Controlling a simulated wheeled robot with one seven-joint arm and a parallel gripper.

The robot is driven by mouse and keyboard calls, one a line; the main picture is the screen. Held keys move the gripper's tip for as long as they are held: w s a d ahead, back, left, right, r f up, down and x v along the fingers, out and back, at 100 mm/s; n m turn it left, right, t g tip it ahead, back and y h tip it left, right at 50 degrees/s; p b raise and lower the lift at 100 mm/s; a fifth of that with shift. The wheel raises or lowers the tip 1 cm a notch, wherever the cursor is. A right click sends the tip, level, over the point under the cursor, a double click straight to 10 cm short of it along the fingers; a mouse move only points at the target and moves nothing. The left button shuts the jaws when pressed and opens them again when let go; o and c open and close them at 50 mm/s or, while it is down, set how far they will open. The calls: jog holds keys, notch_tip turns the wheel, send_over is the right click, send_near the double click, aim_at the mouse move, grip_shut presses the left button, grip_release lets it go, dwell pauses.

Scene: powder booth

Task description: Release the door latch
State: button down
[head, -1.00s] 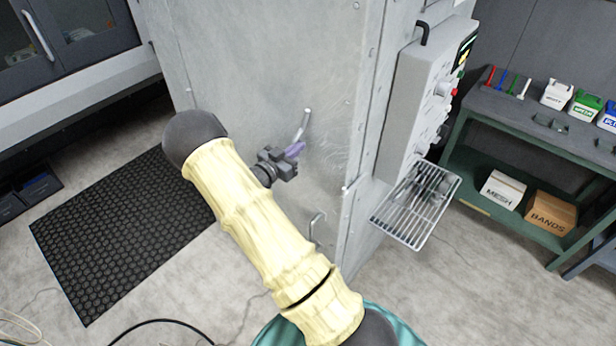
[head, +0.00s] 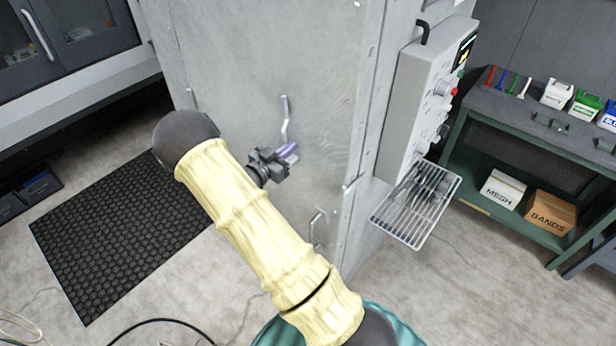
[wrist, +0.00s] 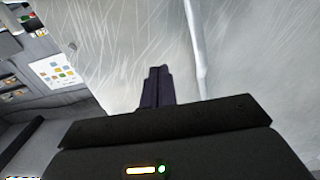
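The door latch (head: 285,115) is a pale metal lever on the grey booth door (head: 245,75). It stands nearly upright, with a bend towards its lower end. My gripper (head: 288,153) is at the lever's lower end, in front of the door. In the wrist view, the dark purple fingers (wrist: 157,88) lie together with no visible gap. The lever (wrist: 195,50) runs just to the right of them, not between them. I cannot tell whether they touch it. The lever's lowest part is hidden behind my gripper in the wrist view.
A smaller handle (head: 318,226) sits lower on the door. A control box (head: 425,105) and a wire shelf (head: 416,204) stick out on the right side of the booth. A green workbench (head: 540,145) stands further right. A black mat (head: 120,235) lies on the floor at left.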

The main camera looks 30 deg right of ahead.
jog(key=s+v, duration=0.1)
jog(key=v, duration=0.6)
jog(key=shift+s, duration=0.3)
dwell(0.5)
jog(key=s+a+f+n+t+y+b, duration=0.15)
jog(key=a+f+n+y+b, duration=0.25)
jog(key=a+n+y+b, duration=0.7)
jog(key=s+d+n+g+y, duration=0.1)
jog(key=s+n+g+y, duration=0.2)
jog(key=s, duration=1.5)
jog(key=g+y, duration=0.2)
jog(key=y, duration=0.1)
jog(key=shift+d+f+p, duration=0.2)
jog(key=shift+f+p, duration=0.1)
jog(key=shift+p, duration=0.1)
